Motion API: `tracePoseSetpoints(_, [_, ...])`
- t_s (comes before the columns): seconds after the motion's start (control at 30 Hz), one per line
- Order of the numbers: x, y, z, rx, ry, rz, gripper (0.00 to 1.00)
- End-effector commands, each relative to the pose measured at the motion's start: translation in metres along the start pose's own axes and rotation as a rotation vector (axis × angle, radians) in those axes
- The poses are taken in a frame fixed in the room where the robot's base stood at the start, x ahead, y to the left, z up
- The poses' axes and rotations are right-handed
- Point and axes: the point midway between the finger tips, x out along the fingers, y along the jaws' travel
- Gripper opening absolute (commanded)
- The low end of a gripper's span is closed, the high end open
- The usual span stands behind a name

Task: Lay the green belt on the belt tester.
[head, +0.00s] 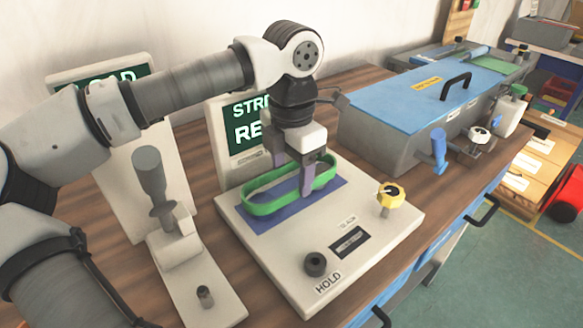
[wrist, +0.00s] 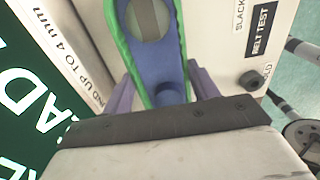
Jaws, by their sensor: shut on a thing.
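The green belt (head: 262,208) is an upright-edged oval loop over the blue pad of the belt tester (head: 370,245), a pale slab with a yellow knob. I cannot tell whether the belt touches the pad. My gripper (head: 312,182) points down with its purple fingers at the belt's far-right part and is shut on it. In the wrist view the belt (wrist: 118,40) runs up from between the fingers of my gripper (wrist: 163,88), with the blue pad inside the loop. The belt's near end is hidden there by the gripper body.
A screen (head: 243,140) stands behind the tester. A lever device (head: 178,240) is to its left. A blue-topped grey box (head: 425,95) with a black handle stands to the right. A yellow knob (head: 391,195) and black knob (head: 315,264) stick up from the tester.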

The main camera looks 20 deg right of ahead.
Motion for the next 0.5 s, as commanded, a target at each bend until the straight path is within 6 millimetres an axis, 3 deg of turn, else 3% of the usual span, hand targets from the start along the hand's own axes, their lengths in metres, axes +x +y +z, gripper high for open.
tracePoseSetpoints(0.5, [0.014,0.0,0.0,0.0,0.0,0.0,0.36])
